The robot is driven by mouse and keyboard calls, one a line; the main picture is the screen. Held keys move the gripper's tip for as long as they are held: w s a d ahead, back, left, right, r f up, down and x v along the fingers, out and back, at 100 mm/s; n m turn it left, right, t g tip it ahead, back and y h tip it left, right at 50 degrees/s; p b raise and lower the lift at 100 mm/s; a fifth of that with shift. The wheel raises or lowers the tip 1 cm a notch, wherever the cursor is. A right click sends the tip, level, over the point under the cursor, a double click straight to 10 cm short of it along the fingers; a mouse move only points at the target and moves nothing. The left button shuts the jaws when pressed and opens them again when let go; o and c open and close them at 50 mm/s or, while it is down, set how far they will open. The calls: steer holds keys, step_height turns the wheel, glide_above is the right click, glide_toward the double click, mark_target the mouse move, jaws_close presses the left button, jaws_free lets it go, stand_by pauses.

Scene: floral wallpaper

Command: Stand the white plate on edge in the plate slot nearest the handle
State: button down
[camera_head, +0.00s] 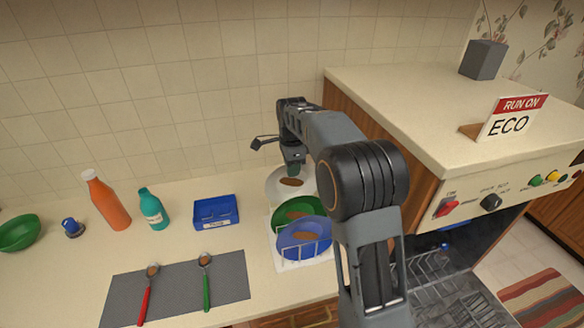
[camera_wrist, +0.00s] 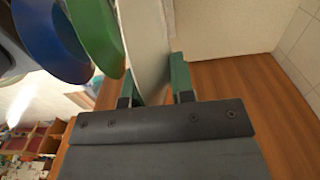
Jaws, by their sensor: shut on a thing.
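The white plate (camera_head: 276,184), with a brown stain, stands at the back of a white holder on the counter. My gripper (camera_head: 293,168) reaches down from above and is shut on its rim. In the wrist view the white plate (camera_wrist: 146,40) passes between the two green fingers (camera_wrist: 156,84). A green plate (camera_head: 284,212) and a blue plate (camera_head: 294,246), also stained, stand in front of it. The open dishwasher's wire rack (camera_head: 432,268) is at the lower right, with prongs. My arm hides part of the rack, and I cannot make out the handle.
The dishwasher's wooden side and counter top (camera_head: 440,110) rise right of the plates, bearing an ECO sign (camera_head: 510,118). A blue item (camera_head: 446,246) is inside the dishwasher.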

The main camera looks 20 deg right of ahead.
steer(key=shift+r+p, duration=2.4)
steer(key=shift+r, duration=0.7)
